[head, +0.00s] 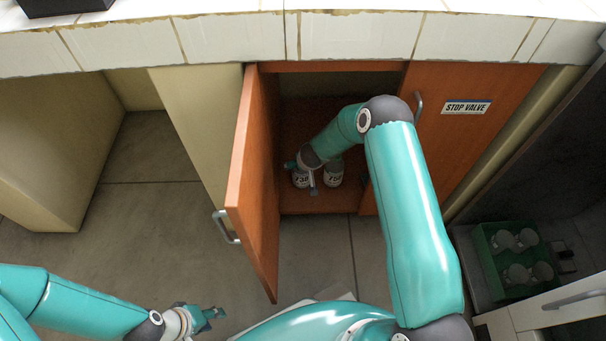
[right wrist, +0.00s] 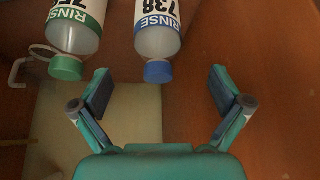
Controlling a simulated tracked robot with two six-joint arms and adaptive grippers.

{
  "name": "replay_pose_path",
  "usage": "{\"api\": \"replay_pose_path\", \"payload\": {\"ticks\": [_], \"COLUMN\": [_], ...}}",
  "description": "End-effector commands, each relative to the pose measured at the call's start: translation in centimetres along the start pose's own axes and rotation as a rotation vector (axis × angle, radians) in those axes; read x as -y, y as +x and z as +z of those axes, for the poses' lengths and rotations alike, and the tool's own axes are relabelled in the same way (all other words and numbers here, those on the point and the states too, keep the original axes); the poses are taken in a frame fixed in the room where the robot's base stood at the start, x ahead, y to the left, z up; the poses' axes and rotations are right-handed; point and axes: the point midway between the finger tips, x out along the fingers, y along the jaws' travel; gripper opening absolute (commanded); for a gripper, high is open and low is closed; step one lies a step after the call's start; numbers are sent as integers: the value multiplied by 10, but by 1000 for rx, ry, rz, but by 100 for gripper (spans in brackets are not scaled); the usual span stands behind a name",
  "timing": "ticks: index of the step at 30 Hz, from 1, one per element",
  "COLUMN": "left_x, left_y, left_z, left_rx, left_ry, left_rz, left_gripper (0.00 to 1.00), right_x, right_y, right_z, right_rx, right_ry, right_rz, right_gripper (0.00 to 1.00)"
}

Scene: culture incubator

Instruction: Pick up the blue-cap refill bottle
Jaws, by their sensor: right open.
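The blue-cap refill bottle (right wrist: 157,38) is in the right wrist view, its label reading RINSE 738 and its blue cap towards the gripper. My right gripper (right wrist: 160,82) is open and empty. The cap shows between the two spread fingertips, with clear gaps on both sides. In the head view my right arm reaches into the open cabinet, and the gripper partly hides two white bottles on its floor. Their cap colours cannot be told there. My left gripper (head: 208,316) is low on the left, far from the cabinet; its jaw state is unclear.
A green-cap bottle (right wrist: 72,35) stands close beside the blue-cap one. The open cabinet door (head: 254,185) bounds the left side; the closed STOP VALVE door (head: 462,135) bounds the right. A green crate (head: 484,262) with several containers is at the lower right.

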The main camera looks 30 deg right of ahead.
Motion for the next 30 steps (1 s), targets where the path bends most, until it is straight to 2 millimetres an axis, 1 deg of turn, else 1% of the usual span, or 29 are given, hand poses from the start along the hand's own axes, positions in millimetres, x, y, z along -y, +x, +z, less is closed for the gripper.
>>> {"api": "replay_pose_path", "payload": {"ticks": [1, 3, 6, 9, 14, 20, 24, 27, 30], "left_x": [2, 4, 5, 5, 7, 13, 15, 16, 16], "left_y": [6, 10, 13, 15, 18, 36, 41, 43, 43], "left_z": [0, 0, 0, 0, 0, 0, 0, 0, 0], "left_rx": [0, 0, 0, 0, 0, 0, 0, 0, 0], "left_ry": [0, 0, 0, 0, 0, 0, 0, 0, 0], "left_rz": [0, 0, 0, 0, 0, 0, 0, 0, 0], "left_gripper": [40, 40, 40, 40, 40, 40, 40, 40, 40], "right_x": [1, 2, 2, 3, 2, -3, -2, -2, -2], "right_y": [15, 29, 43, 51, 59, 88, 100, 105, 106], "right_z": [2, 2, 1, 0, 0, 5, 3, 3, 2], "right_rx": [0, 1, 1, 0, 0, 0, -1, 0, 0], "right_ry": [1, -1, -2, -4, -4, -3, -4, -5, -5], "right_rz": [0, -2, -1, -1, -2, -2, -1, -2, -3], "right_gripper": [100, 100, 100, 100, 100, 100, 100, 100, 100]}}
